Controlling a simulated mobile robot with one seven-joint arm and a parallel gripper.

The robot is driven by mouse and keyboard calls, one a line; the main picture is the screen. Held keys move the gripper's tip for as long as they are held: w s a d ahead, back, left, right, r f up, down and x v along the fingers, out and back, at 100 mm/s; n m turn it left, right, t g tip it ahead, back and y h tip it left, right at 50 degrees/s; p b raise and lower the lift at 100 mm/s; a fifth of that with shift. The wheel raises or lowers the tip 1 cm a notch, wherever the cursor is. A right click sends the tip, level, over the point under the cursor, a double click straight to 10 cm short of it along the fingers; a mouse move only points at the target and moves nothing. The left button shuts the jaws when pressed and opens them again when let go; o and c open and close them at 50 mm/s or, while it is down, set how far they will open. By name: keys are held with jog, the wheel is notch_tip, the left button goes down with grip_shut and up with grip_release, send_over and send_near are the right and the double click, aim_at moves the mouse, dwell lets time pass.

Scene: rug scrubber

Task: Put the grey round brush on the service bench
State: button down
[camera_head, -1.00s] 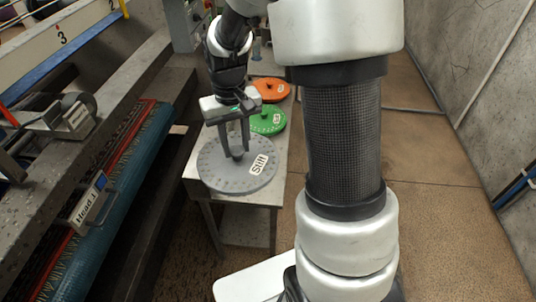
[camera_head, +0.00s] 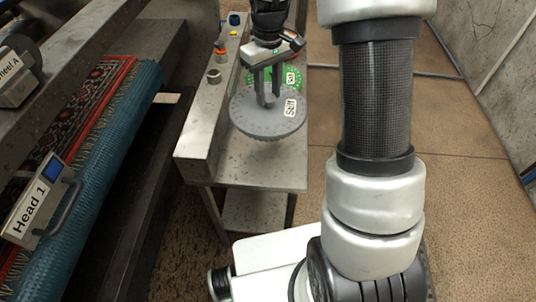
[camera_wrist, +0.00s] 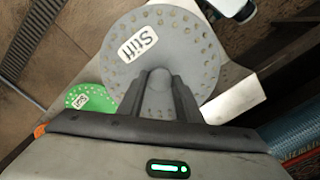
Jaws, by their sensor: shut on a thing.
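The grey round brush (camera_head: 265,122), a flat disc with a ring of holes and a "Stiff" label, is in my gripper (camera_head: 268,100). The jaws are shut on its central knob, and the disc is about level. It also shows in the wrist view (camera_wrist: 190,45) with the knob between the fingers. The brush is over the grey metal bench (camera_head: 270,172), with the bench's near part bare in front of it. Short bristles show under its near rim. I cannot tell how large the gap beneath it is.
A green disc (camera_head: 291,76) lies behind the brush, partly hidden. A raised metal ledge with knobs (camera_head: 214,76) runs along the bench's left side. Floor at right is open.

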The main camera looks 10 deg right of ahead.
jog(key=shift+w+f+n+b, duration=0.15)
jog(key=shift+w+f+b, duration=0.1)
jog(key=shift+f, duration=0.3)
jog(key=shift+w+f+n+b, duration=0.15)
jog(key=shift+f+b, duration=0.1)
jog(key=shift+f, duration=0.25)
notch_tip(320, 180, down, 10)
jog(key=b, duration=0.2)
jog(key=shift+r, duration=0.15)
jog(key=c, duration=1.3)
grip_release()
jog(key=shift+f, duration=0.2)
jog(key=shift+r, duration=0.1)
